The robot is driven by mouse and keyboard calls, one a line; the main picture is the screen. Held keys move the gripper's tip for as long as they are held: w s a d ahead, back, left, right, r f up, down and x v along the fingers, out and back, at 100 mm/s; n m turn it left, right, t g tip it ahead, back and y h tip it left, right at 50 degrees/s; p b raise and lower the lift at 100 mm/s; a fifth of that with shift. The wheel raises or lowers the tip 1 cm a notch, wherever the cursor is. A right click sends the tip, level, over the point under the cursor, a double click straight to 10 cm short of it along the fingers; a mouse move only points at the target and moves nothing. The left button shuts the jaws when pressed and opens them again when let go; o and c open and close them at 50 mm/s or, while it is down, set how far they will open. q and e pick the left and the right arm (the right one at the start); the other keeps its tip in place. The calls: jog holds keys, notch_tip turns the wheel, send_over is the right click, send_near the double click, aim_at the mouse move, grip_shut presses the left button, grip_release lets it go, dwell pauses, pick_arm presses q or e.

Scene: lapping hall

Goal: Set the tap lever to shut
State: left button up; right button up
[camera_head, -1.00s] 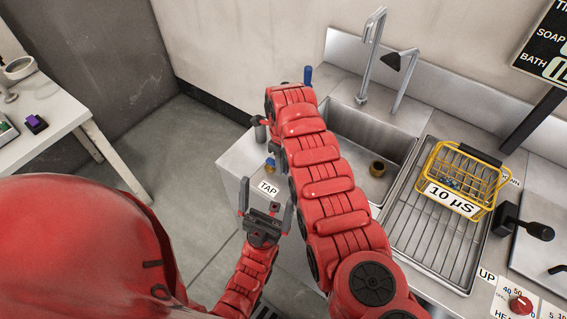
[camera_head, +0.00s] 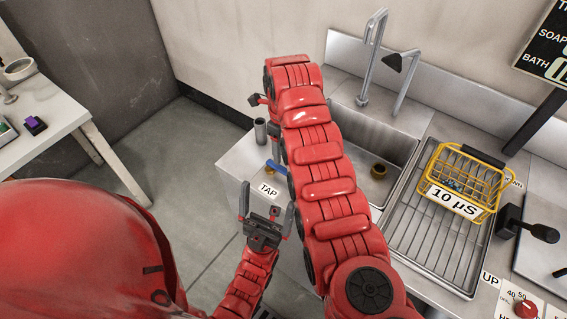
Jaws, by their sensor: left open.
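The tap lever (camera_head: 276,166) is a short blue bar beside the white TAP label (camera_head: 268,190) on the steel counter, left of the sink. Its right end meets the edge of my right arm in the picture, so part of it may be hidden. My left gripper (camera_head: 267,212) is open and empty, with its fingers up, in front of the counter and below the TAP label in the picture. It looks apart from the lever.
A grey cylinder (camera_head: 260,131) stands behind the lever. The sink (camera_head: 385,140) has two spouts above it and a brass drain piece (camera_head: 378,171). A yellow basket (camera_head: 462,178) sits on the ribbed drainer (camera_head: 432,245). A white table (camera_head: 60,135) stands left, with open floor between.

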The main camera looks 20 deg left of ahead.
notch_tip(320, 180, up, 10)
jog(key=shift+b, duration=0.4)
dwell(0.3)
